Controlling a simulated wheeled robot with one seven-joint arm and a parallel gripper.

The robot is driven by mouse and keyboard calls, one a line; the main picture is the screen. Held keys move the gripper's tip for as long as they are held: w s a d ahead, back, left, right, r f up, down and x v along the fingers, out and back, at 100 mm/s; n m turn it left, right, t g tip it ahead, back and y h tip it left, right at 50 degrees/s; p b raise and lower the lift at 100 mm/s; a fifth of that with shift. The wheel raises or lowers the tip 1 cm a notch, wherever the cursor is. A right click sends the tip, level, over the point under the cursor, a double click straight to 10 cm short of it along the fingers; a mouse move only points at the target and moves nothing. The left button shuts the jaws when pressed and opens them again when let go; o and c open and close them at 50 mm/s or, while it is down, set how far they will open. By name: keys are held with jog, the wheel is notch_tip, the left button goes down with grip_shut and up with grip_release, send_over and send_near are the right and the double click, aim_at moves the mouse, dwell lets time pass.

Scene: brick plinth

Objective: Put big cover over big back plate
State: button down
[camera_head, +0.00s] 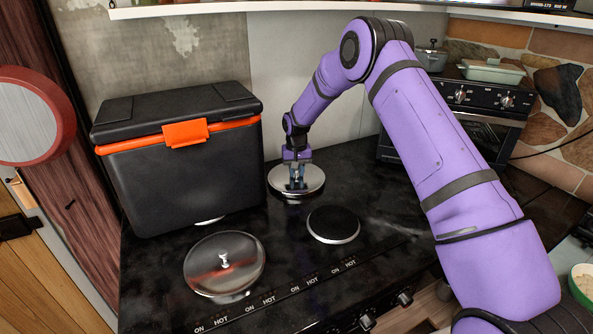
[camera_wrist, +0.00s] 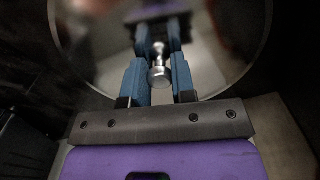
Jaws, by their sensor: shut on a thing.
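A round silvery cover (camera_head: 312,180) with a knob is at the back of the black stove top, to the right of the black box. My gripper (camera_head: 296,183) is above its middle, shut on its knob. In the wrist view the knob (camera_wrist: 158,77) stands between the blue fingers of my gripper (camera_wrist: 158,66), with the shiny cover (camera_wrist: 220,48) beyond, reflecting the fingers. The cover looks level and low over the stove. The back plate is not visible beneath it. I cannot tell whether the cover rests or hovers slightly.
A second silvery cover (camera_head: 222,272) lies at the front left of the stove top (camera_head: 300,262). A bare dark plate (camera_head: 333,224) is at the front right. A black box (camera_head: 185,170) with an orange latch stands at the back left. Stove knobs line the front edge.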

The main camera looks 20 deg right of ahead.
jog(key=shift+f, duration=0.25)
jog(key=c, duration=0.9)
grip_release()
jog(key=shift+o, duration=0.2)
jog(key=shift+r, duration=0.1)
notch_tip(320, 180, up, 11)
jog(key=shift+f, duration=0.2)
jog(key=shift+r, duration=0.1)
